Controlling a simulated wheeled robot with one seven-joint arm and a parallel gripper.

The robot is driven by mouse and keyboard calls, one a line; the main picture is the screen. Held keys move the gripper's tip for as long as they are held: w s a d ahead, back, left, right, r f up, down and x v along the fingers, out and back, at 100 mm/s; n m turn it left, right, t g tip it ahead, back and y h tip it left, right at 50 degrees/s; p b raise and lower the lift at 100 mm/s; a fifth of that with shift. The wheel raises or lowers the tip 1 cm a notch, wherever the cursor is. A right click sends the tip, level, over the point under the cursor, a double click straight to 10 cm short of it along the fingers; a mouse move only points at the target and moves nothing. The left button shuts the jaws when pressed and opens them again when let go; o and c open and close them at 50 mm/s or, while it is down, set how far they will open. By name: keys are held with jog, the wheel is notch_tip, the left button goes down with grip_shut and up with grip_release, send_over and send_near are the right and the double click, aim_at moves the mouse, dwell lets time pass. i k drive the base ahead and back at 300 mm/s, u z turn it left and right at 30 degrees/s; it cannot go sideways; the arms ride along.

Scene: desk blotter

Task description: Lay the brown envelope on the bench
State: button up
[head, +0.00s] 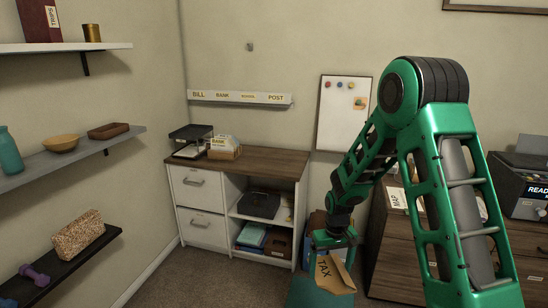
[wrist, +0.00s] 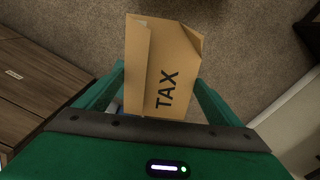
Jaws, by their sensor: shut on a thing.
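The brown envelope (head: 335,274), marked TAX, hangs below my gripper (head: 334,240) at the lower middle of the head view. My gripper is shut on it. In the wrist view the envelope (wrist: 165,70) lies between the two green fingers, with one corner folded and carpet behind it. The envelope is held in the air, apart from any furniture that I can make out. I cannot tell which thing in view is the bench. A teal surface (head: 312,293) shows at the bottom of the head view, below the envelope, partly cut off.
A white cabinet with a wooden top (head: 262,162) stands against the back wall, bearing a black tray (head: 190,135) and a card box (head: 224,148). A brown dresser (head: 397,262) stands at right, partly behind my arm. Wall shelves (head: 70,160) line the left. Carpet (head: 215,280) lies open in front.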

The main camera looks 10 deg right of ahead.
aim_at(269, 164)
jog(key=z, duration=0.15)
jog(key=i, duration=1.65)
jog(key=u, duration=0.05)
